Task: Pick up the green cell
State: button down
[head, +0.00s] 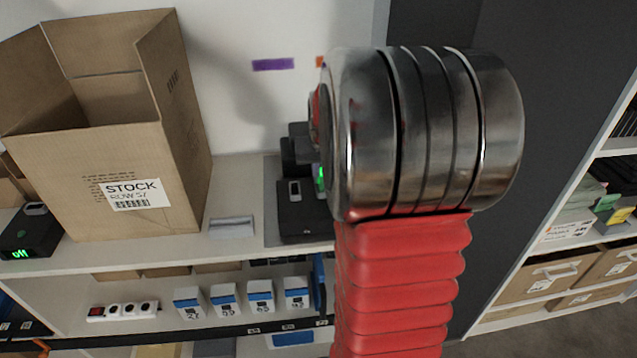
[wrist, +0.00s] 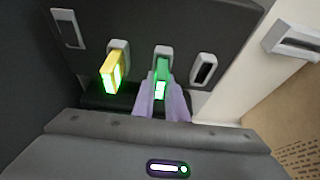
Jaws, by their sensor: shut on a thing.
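The green cell (wrist: 162,70) is in the wrist view, at the middle slot of a dark panel (wrist: 190,30). Its lower end glows pale green. My gripper (wrist: 162,90) is shut on the green cell, with a pale purple finger on each side of it. I cannot tell how far the cell sits in the slot. In the head view my red and metal arm hides the gripper and most of the dark unit (head: 298,225); a small green glow shows beside the arm.
A yellow cell (wrist: 113,70) glows in the slot to the left. The right slot (wrist: 204,70) looks empty. An open STOCK carton (head: 120,170) stands on the shelf at left, beside a dark box reading "off" (head: 30,232). Blue-and-white boxes (head: 225,300) line the lower shelf.

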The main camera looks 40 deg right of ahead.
jog(key=shift+w+r, duration=0.1)
notch_tip(320, 180, up, 10)
jog(key=shift+f, duration=0.1)
dwell(0.6)
dwell(0.4)
jog(key=shift+a, duration=0.1)
